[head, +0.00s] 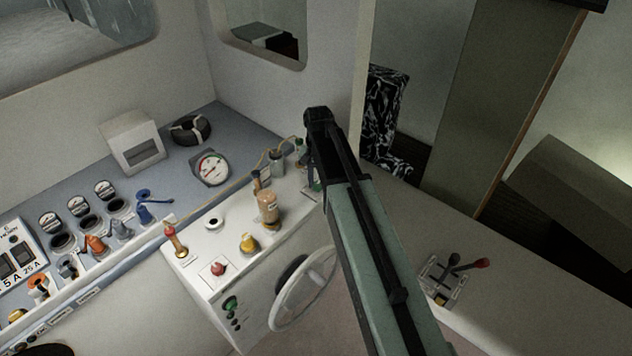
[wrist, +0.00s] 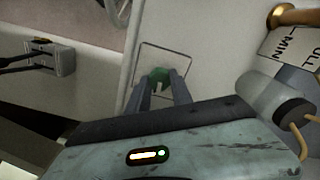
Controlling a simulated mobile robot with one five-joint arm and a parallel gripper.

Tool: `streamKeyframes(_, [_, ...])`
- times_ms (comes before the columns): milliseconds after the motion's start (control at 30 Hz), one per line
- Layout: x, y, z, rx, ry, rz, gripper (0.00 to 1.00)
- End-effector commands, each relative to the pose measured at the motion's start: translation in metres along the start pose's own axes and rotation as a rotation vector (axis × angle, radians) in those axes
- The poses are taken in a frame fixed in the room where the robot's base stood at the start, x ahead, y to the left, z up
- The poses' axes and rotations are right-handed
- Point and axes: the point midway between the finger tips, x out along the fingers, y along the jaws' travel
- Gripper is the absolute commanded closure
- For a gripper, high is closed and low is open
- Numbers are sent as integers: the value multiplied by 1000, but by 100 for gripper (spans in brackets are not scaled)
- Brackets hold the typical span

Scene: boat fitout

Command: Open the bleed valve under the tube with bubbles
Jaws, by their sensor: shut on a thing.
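In the wrist view my gripper (wrist: 161,88) is shut on a small green knob (wrist: 159,75). One finger lies on each side of the knob, in front of a square outlined panel on a pale surface. In the head view my gripper (head: 315,172) is at the far right end of the white console, mostly hidden by my arm. A grey cylinder (wrist: 274,98) with a tan line stands right of my fingers in the wrist view. I cannot make out bubbles in any tube, nor how far the knob is turned.
A lever box (head: 440,281) sits right of my arm. A labelled plate (wrist: 290,45) is upper right in the wrist view.

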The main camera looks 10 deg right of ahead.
Motion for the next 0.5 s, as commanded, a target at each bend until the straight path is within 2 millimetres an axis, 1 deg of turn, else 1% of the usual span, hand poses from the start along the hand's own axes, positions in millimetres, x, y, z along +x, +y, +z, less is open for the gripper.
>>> streamKeyframes(33, [0, 1, 3, 24, -7, 3, 100])
streamKeyframes(200, [0, 1, 3, 95, -7, 4, 100])
streamKeyframes(500, [0, 1, 3, 145, -7, 4, 100])
